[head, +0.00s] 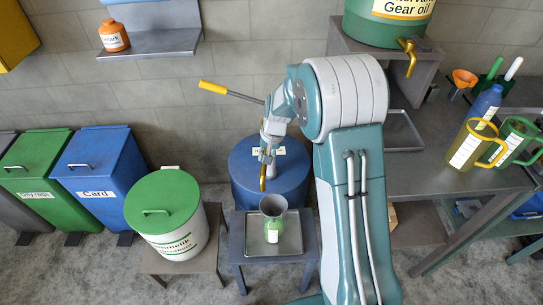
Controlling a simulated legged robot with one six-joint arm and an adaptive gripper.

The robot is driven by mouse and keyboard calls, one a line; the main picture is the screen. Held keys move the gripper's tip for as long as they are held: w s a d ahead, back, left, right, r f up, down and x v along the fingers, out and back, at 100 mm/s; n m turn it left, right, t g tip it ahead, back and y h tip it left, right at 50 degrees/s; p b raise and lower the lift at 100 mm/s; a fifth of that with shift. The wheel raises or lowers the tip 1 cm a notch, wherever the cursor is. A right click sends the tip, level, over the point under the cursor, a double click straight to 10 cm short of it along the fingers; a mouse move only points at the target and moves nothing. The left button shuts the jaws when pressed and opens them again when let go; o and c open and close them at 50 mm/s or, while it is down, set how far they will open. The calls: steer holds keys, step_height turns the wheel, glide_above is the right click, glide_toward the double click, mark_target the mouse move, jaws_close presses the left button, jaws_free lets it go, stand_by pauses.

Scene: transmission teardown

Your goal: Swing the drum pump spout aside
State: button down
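The blue drum (240,172) stands on the floor against the wall, with a label partly hidden on its top. The pump lever (213,87) is a grey rod with a yellow grip, reaching up and left from the pump. The yellow-tipped spout (263,180) hangs down in front of the drum, above a grey funnel (273,204). The funnel sits over a green-labelled bottle (273,237). My gripper (268,140) is at the pump, close above the spout. Arm and pump overlap there, so I cannot tell its fingers' state or contact.
A tray (290,240) on a low table holds the bottle. A white bin with green lid (164,203) stands left. A blue Card bin (95,165) and a green bin (35,165) are beyond. A workbench (440,168) with jugs is right. A wall shelf (150,42) is upper left.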

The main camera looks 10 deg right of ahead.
steer(key=w+a+m+t, duration=0.1)
steer(key=w+a+m, duration=0.4)
steer(key=a+m, duration=0.2)
steer(key=shift+w+a+f+m+h, duration=0.15)
steer(key=shift+w+a+m+h, duration=0.15)
steer(key=shift+w+a+h, duration=0.15)
steer(key=c, duration=0.6)
jaws_free()
steer(key=shift+o, duration=0.2)
step_height(320, 180, up, 12)
steer(key=s+d, duration=0.1)
steer(key=shift+s, duration=0.4)
